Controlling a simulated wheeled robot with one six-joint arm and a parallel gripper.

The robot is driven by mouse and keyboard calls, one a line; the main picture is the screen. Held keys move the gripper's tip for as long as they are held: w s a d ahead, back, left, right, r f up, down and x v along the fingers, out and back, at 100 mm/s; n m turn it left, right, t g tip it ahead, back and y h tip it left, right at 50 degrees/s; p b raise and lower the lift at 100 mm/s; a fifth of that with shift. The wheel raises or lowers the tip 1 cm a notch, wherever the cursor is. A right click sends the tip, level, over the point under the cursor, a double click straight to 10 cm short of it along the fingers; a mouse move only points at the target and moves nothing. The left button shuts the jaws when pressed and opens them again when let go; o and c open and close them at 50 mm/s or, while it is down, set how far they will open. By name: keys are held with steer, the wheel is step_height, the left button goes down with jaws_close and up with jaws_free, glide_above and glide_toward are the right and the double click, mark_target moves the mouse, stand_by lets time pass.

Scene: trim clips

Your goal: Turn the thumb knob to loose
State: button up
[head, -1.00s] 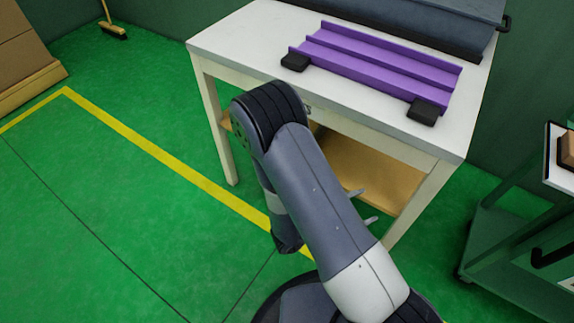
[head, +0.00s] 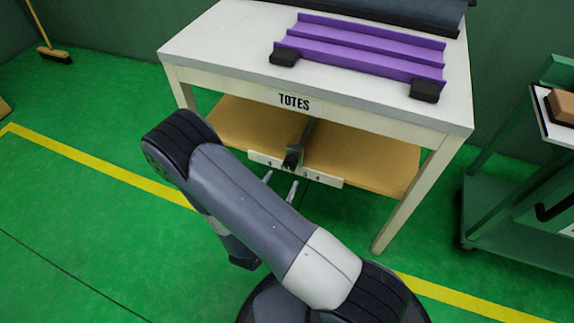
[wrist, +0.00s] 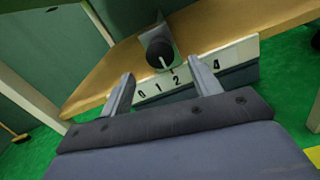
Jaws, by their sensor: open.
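A black round thumb knob (head: 291,160) sits at the front of the table's lower shelf, on a white number plate (head: 326,179). In the wrist view the knob (wrist: 157,42) has a white pointer line slanting down, roughly toward the 2 or just right of it. The plate (wrist: 238,52) shows 0, 1, 2 and 4; my right finger hides the part between 2 and 4. No word "loose" is readable. My gripper (head: 281,180) is open and empty. In the wrist view its fingertips (wrist: 161,69) are spread just below the knob, apparently not touching it.
A white table (head: 205,43) labelled TOTES carries a purple channel piece (head: 365,45) with black end blocks. Its wooden shelf (head: 370,160) spans behind the knob. A green cart (head: 500,215) stands at right. Green floor is open at left.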

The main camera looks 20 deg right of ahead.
mark_target(289, 166)
steer(key=b+x, duration=0.1)
steer(key=x, duration=0.6)
steer(key=shift+w+d, duration=0.1)
steer(key=c, duration=1)
